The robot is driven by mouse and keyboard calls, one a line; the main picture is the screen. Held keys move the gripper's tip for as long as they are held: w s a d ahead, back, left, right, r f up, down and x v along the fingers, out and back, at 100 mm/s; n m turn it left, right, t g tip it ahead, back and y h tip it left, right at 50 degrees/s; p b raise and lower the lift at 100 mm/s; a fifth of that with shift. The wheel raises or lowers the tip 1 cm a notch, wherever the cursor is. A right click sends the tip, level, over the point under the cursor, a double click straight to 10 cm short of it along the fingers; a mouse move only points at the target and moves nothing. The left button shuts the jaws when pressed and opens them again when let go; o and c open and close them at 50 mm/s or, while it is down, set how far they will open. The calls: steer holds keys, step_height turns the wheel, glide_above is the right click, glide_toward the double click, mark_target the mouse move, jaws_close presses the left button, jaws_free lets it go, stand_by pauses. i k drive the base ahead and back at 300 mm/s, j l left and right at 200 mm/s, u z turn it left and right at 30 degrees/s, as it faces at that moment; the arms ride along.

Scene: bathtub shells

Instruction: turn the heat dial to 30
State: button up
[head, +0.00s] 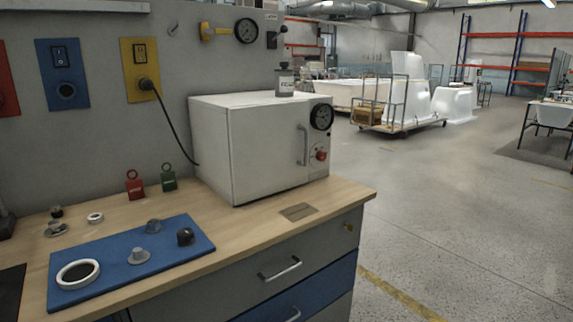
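A white box-shaped oven (220,150) stands on the wooden bench in the head view. Its front carries a vertical handle (302,144) and a narrow panel at the right. On the panel are a round black dial (321,116) with pale markings and, below it, a red knob (321,155). I cannot tell from labels which of the two is the heat dial, and the numbers and setting are too small to read. The oven door looks shut. My gripper is not in view.
A blue mat (115,275) with a white ring (78,273) and several knobs lies on the bench (240,230). A red tag (134,185) and a green tag (168,177) stand behind it. A black cable (170,120) hangs left of the oven. Floor right of the bench is clear.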

mark_target(321, 156)
steer(key=i+l, duration=0.8)
